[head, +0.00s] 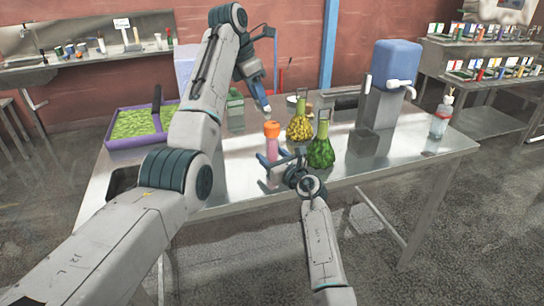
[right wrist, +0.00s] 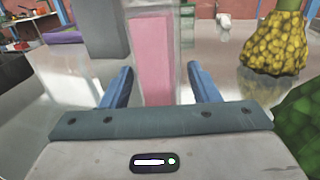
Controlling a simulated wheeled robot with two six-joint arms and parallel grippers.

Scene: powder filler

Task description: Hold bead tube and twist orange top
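The bead tube (head: 272,149) stands upright on the metal table, clear with pink contents. Its orange top (head: 271,129) is on it. In the right wrist view the pink tube (right wrist: 152,55) rises between the blue fingers; the top is out of that picture. My right gripper (head: 281,158) is low beside the tube. Its fingers (right wrist: 160,80) are apart, with a visible gap on the right side of the tube. My left gripper (head: 265,104) hangs above and just behind the orange top, apart from it. Its fingers are seen edge-on, so their opening is unclear.
A yellow flask (head: 299,127) and a green flask (head: 320,151) stand close right of the tube. A purple tray (head: 122,143) of green beads lies left. A blue-topped dispenser (head: 394,65) and a bottle (head: 440,118) stand right. The front right table is clear.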

